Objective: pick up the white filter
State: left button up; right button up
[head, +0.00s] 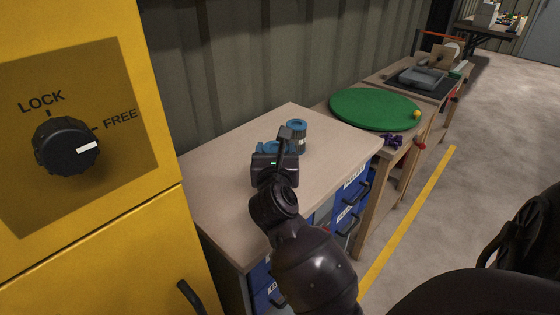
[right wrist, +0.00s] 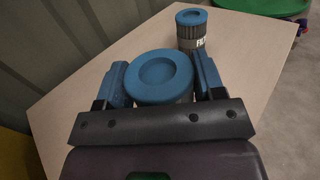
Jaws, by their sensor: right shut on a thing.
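My right gripper (head: 273,150) reaches over the wooden top of the drawer cabinet. In the right wrist view the gripper (right wrist: 160,85) has its blue-padded fingers on either side of a filter with a round blue cap (right wrist: 160,76), and is shut on it. Only a pale sliver of this filter's body shows under the cap, which fits the white filter; the rest is hidden. I cannot tell whether it touches the worktop. A second filter (head: 297,137), grey-bodied with a blue cap and a label, stands upright just beyond; it also shows in the right wrist view (right wrist: 191,30).
The wooden worktop (head: 225,185) is otherwise clear. A yellow cabinet (head: 95,235) with a LOCK/FREE knob (head: 66,147) stands close at left. Beyond are a round green mat (head: 375,108) with a yellow ball (head: 417,114), and a grey tray (head: 422,78). A corrugated wall runs behind.

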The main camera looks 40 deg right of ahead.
pick_arm(q)
jog(key=shift+n+t, duration=0.3)
notch_tip(320, 180, up, 5)
jog(key=p, duration=0.5)
jog(key=shift+d, duration=0.15)
pick_arm(e)
notch_tip(320, 180, up, 16)
